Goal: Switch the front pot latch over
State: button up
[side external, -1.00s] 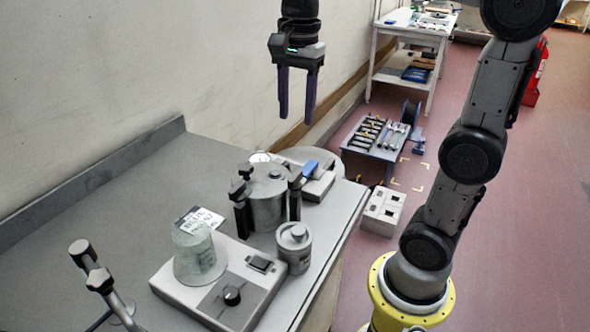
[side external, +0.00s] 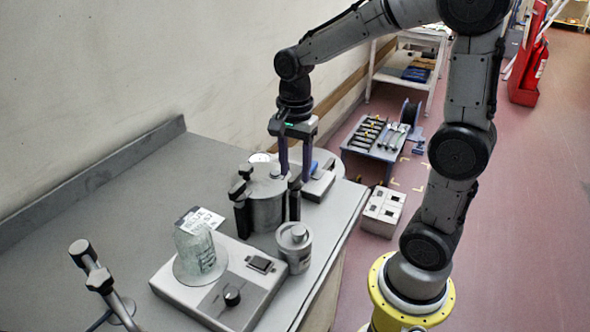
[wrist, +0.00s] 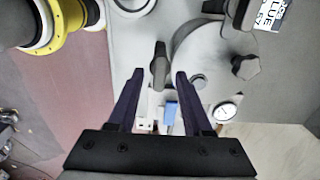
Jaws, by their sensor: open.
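The grey metal pot (side external: 266,212) stands upright on the bench with black latches at its rim. One black latch (side external: 294,206) is on the pot's right side in the side view; it also shows as a dark upright lever in the wrist view (wrist: 159,62). Another latch (side external: 241,214) is on the left side. I cannot tell from a label which is the front one. My gripper (side external: 295,178) points down over the right latch, its fingers open. In the wrist view the fingertips (wrist: 159,75) lie on either side of that latch; contact is not clear.
A grey canister (side external: 294,250) stands close in front of the pot. A device with a glass beaker (side external: 200,255) is to the left. A box with a blue part (side external: 318,185) and a round gauge (wrist: 228,112) are behind.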

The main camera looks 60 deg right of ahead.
jog(key=shift+f, duration=0.45)
grip_shut()
